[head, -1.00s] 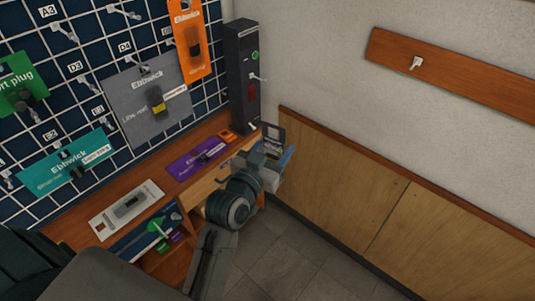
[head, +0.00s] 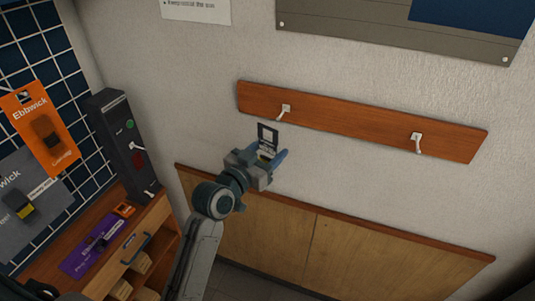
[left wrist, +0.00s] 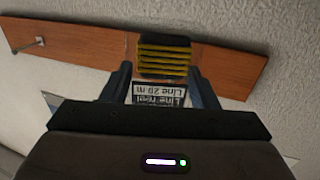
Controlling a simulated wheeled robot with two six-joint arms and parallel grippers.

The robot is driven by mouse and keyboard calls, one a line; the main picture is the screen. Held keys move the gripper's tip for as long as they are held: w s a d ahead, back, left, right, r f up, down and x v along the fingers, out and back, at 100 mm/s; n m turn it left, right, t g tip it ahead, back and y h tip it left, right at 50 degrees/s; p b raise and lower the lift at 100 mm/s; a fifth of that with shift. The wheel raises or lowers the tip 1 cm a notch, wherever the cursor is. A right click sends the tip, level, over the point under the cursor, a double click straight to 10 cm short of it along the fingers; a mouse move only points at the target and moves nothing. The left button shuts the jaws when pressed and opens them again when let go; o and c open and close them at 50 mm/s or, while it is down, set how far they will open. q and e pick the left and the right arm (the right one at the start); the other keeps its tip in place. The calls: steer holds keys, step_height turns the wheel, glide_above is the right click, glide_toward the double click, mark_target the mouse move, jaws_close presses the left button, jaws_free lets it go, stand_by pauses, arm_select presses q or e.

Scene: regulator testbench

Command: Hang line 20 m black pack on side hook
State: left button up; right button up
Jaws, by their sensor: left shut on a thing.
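My left gripper (head: 272,163) is shut on the line 20 m black pack (head: 267,135), held up in front of the side wall. A wooden rail (head: 350,118) on the wall carries a left hook (head: 285,110) and a right hook (head: 416,141). The pack appears just below and left of the left hook; its depth is unclear. My right gripper is out of view.
A dark upright device (head: 124,145) and a purple pack (head: 90,244) are on the wooden bench.

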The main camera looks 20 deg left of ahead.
arm_select(q)
steer(key=shift+w, duration=0.6)
steer(key=w+f+b, duration=0.1)
steer(key=w+b, duration=0.2)
steer(key=w, duration=0.5)
steer(key=shift+w+d+f, duration=0.15)
stand_by(0.4)
stand_by(0.5)
steer(key=o, duration=1.1)
